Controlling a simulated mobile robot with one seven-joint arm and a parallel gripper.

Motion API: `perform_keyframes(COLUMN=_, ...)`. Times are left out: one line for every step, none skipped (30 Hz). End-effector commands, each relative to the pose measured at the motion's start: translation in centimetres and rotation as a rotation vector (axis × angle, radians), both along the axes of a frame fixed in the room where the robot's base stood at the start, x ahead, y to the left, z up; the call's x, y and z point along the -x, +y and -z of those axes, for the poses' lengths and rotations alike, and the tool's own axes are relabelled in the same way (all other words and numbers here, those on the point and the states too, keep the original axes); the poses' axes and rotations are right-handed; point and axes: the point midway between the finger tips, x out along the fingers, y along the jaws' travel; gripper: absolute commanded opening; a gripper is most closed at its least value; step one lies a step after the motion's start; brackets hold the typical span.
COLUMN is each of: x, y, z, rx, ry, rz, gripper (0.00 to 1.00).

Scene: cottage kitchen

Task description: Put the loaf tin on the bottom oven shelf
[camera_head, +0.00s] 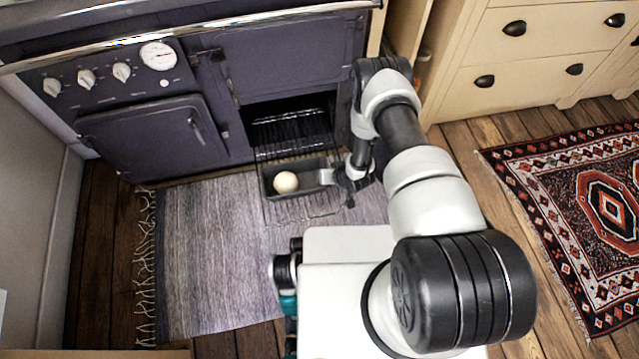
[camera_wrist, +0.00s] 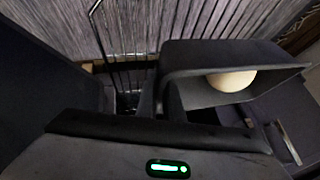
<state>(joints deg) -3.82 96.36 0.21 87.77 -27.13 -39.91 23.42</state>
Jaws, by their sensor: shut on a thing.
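The loaf tin (camera_head: 312,180) is dark grey and rectangular, with a cream-coloured round thing (camera_head: 286,182) inside it. My gripper (camera_head: 343,183) is shut on the tin's right end in the head view. The tin is upright over a wire oven shelf (camera_head: 292,150) that is pulled out of the open lower oven compartment (camera_head: 289,106). I cannot tell whether the tin touches the wires. In the wrist view the tin (camera_wrist: 190,60) sits against my gripper (camera_wrist: 161,103), with the round thing (camera_wrist: 232,80) showing in it.
The dark range has a closed door (camera_head: 155,140) at left and another door (camera_head: 290,55) above the opening. A rail (camera_head: 190,36) runs along its front. A grey rug (camera_head: 205,260) lies below. Cream drawers (camera_head: 530,60) stand to the right; a patterned rug (camera_head: 590,210) lies there.

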Motion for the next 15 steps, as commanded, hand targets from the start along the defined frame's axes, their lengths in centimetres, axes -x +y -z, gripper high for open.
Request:
perform_keyframes(x=-0.1, y=0.2, z=0.8, rx=-0.004, ry=-0.004, rz=0.001, gripper=0.00)
perform_keyframes(x=-0.2, y=0.2, z=1.1, rx=-0.004, ry=-0.004, rz=0.001, gripper=0.00)
perform_keyframes(x=-0.2, y=0.2, z=1.3, rx=-0.004, ry=-0.004, rz=0.001, gripper=0.00)
perform_keyframes(x=-0.2, y=0.2, z=1.5, rx=-0.004, ry=-0.004, rz=0.001, gripper=0.00)
perform_keyframes(x=-0.2, y=0.2, z=1.6, rx=-0.004, ry=-0.004, rz=0.001, gripper=0.00)
perform_keyframes(x=-0.2, y=0.2, z=1.8, rx=-0.004, ry=-0.005, rz=0.001, gripper=0.00)
perform_keyframes(x=-0.2, y=0.2, z=2.0, rx=-0.004, ry=-0.005, rz=0.001, gripper=0.00)
perform_keyframes(x=-0.2, y=0.2, z=2.2, rx=-0.004, ry=-0.004, rz=0.001, gripper=0.00)
perform_keyframes(x=-0.2, y=0.1, z=2.7, rx=-0.004, ry=-0.004, rz=0.001, gripper=0.00)
perform_keyframes(x=-0.1, y=0.1, z=3.1, rx=-0.003, ry=-0.003, rz=0.001, gripper=0.00)
perform_keyframes(x=-0.1, y=0.1, z=3.6, rx=-0.003, ry=-0.003, rz=0.001, gripper=0.00)
perform_keyframes(x=-0.2, y=0.1, z=4.2, rx=-0.003, ry=-0.004, rz=0.001, gripper=0.00)
perform_keyframes(x=-0.1, y=0.1, z=4.6, rx=-0.003, ry=-0.003, rz=0.001, gripper=0.00)
perform_keyframes(x=-0.1, y=0.1, z=5.0, rx=-0.003, ry=-0.003, rz=0.001, gripper=0.00)
perform_keyframes(x=-0.2, y=0.1, z=5.2, rx=-0.003, ry=-0.004, rz=0.001, gripper=0.00)
